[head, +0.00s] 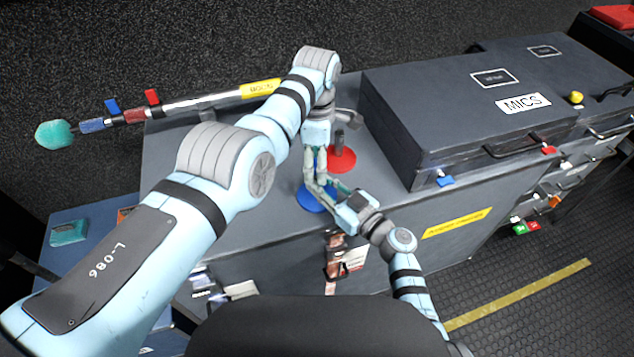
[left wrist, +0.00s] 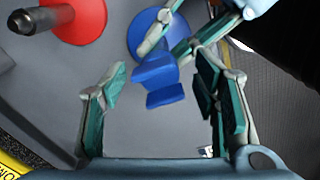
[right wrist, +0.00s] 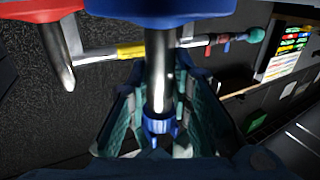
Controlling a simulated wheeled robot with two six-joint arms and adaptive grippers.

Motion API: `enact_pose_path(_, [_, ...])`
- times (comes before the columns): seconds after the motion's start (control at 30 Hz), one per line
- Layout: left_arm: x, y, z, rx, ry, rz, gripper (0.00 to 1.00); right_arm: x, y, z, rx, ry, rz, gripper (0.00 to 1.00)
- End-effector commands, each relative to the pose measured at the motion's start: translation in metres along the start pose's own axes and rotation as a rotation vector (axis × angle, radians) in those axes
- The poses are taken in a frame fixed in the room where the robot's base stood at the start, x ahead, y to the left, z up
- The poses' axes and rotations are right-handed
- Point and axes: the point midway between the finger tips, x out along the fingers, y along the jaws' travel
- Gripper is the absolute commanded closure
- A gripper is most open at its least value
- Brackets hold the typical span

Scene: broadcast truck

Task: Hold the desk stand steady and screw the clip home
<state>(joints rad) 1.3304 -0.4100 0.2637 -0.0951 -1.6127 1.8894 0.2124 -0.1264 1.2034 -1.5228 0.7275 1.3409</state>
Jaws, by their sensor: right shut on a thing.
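The desk stand has a round blue base (head: 309,199) and a metal post (right wrist: 158,70). It stands on the grey case top. My right gripper (left wrist: 172,42) reaches in from the side and is shut on the post above the base. The blue clip (left wrist: 158,80) is at the top of the post, with its blue collar (right wrist: 160,126) around the post's end. How deep the thread sits I cannot tell. My left gripper (head: 317,172) points down over the clip. Its fingers are open, one either side of the clip, with gaps visible in the left wrist view.
A second stand with a red base (head: 341,160) and upright post stands close behind the blue one. A dark MICS case (head: 470,110) fills the right of the case top. A boom pole (head: 205,101) with a teal-tipped end lies along the back edge.

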Motion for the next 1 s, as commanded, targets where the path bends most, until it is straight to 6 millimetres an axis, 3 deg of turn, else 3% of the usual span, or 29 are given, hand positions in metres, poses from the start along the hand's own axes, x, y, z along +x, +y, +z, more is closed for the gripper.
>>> enact_pose_path(0.07, [-0.0001, 0.0, 0.0, 0.0, 0.0, 0.0, 0.56, 0.0, -0.0001, -0.0001, 0.0, 0.0, 0.0, 1.0])
enact_pose_path(0.33, [-0.0002, -0.0001, 0.0001, 0.0, 0.0, -0.001, 0.99, 0.0, 0.0, -0.0001, 0.0, 0.0, 0.0, 1.0])
enact_pose_path(0.6, [-0.0001, -0.0003, 0.0005, 0.049, -0.001, -0.001, 1.0, 0.0001, 0.0, -0.0001, 0.0, 0.0, 0.0, 1.0])
enact_pose_path(0.67, [0.0, -0.0004, 0.0004, 0.161, -0.001, -0.002, 1.0, 0.0001, -0.0001, -0.0001, 0.0, 0.0, 0.0, 1.0])
enact_pose_path(0.9, [0.001, -0.0003, 0.0001, 1.018, -0.004, -0.001, 1.0, 0.0002, 0.0, -0.0001, 0.0, 0.0, 0.0, 1.0])
enact_pose_path(1.0, [0.0003, -0.0006, -0.0004, 1.278, -0.004, -0.003, 1.0, 0.0002, 0.0001, -0.0001, 0.0, 0.0, 0.001, 1.0])
